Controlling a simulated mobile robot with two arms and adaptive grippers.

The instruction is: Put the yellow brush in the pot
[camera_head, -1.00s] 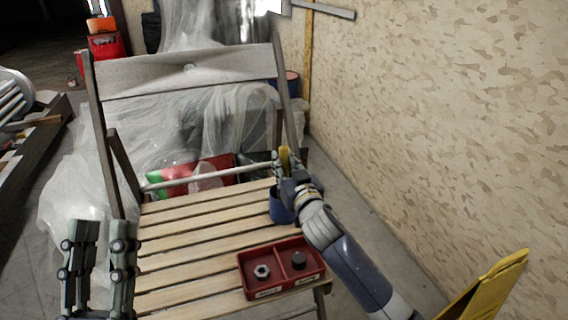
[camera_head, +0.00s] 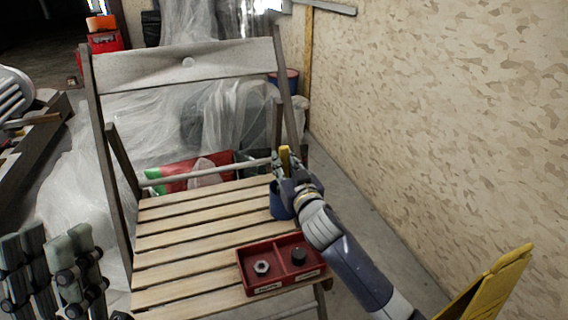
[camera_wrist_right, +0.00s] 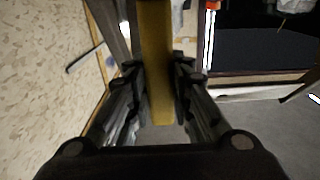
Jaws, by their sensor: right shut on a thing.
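The yellow brush (camera_head: 285,156) stands roughly upright in my right gripper (camera_head: 284,172). In the right wrist view the yellow brush (camera_wrist_right: 156,55) runs between the two fingers of the right gripper (camera_wrist_right: 158,82), which are shut on it. The blue pot (camera_head: 279,207) sits at the right side of the chair seat, just below the right gripper, which partly hides it. I cannot tell whether the brush's lower end is inside the pot. My left gripper (camera_head: 55,268) is at the lower left, beside the seat, with its fingers apart and nothing visible between them.
The slatted wooden chair (camera_head: 180,225) holds a red two-part tray (camera_head: 283,268) with a nut and a dark round part at its front right. A patterned wall (camera_head: 450,120) stands close on the right. Plastic sheeting (camera_head: 75,180) lies behind and left.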

